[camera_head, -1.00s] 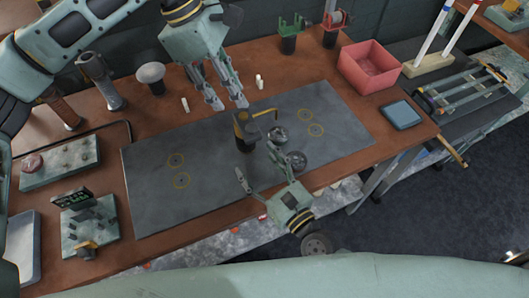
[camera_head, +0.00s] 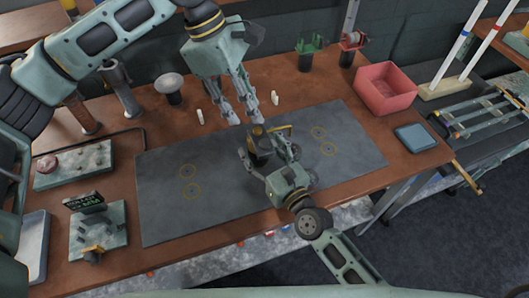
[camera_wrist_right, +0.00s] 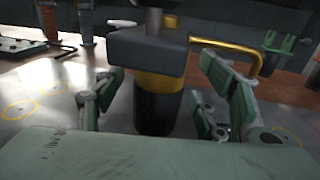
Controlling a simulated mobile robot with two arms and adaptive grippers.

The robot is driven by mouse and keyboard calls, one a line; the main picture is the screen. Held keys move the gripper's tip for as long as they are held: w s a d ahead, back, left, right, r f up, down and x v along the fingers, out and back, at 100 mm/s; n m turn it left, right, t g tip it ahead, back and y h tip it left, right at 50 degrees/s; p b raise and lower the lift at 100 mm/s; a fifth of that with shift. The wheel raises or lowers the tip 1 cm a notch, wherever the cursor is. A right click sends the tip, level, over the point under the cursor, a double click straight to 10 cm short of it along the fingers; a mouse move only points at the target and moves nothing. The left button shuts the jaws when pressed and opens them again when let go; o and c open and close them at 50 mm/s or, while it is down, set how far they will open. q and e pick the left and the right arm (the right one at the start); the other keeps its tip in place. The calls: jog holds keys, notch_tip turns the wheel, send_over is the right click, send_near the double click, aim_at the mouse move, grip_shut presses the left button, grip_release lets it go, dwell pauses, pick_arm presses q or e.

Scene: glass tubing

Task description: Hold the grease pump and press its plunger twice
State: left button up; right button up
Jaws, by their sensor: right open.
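The grease pump (camera_head: 259,146) stands upright on the dark mat (camera_head: 215,180). It has a black body, a yellow band and a bent yellow spout, which shows clearly in the right wrist view (camera_wrist_right: 158,85). My right gripper (camera_head: 270,160) is open, with its fingers on either side of the pump's body; in the right wrist view the fingers (camera_wrist_right: 165,105) stand apart from it. My left gripper (camera_head: 240,112) hangs fingers down just behind and left of the pump, above the mat's back edge. Its fingers are apart and nothing shows between them. The plunger top is hard to make out.
A red bin (camera_head: 386,90) and a blue flat box (camera_head: 414,138) stand at the right. Small white pieces (camera_head: 275,98) stand behind the mat. The mat's left half is clear.

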aim_at(265, 142)
pick_arm(q)
jog(key=shift+c, duration=0.2)
pick_arm(e)
jog(key=c, duration=1.6)
pick_arm(q)
jog(key=shift+s+d+m+y, duration=0.15)
jog(key=shift+d+m+y, duration=0.15)
jog(key=shift+d+m, duration=0.15)
jog(key=c, duration=0.4)
jog(key=shift+s+d+m+t+y, duration=0.2)
jog(key=shift+d+m+y, duration=0.3)
jog(key=shift+m, duration=0.1)
jog(key=shift+s+d+m+t+y, duration=0.2)
jog(key=shift+d+m+y, duration=0.2)
jog(key=shift+d+m, duration=0.15)
jog(key=c, duration=0.3)
jog(key=shift+s+d+f+m+t+y, duration=0.1)
jog(key=shift+d+m+t+y, duration=0.2)
jog(key=shift+d+m+y, duration=0.4)
grip_shut()
pick_arm(e)
jog(key=shift+d, duration=0.1)
pick_arm(q)
jog(key=shift+a+f, duration=0.15)
jog(key=shift+f, duration=1.5)
jog(key=shift+a+f, duration=0.1)
jog(key=shift+f, duration=1.5)
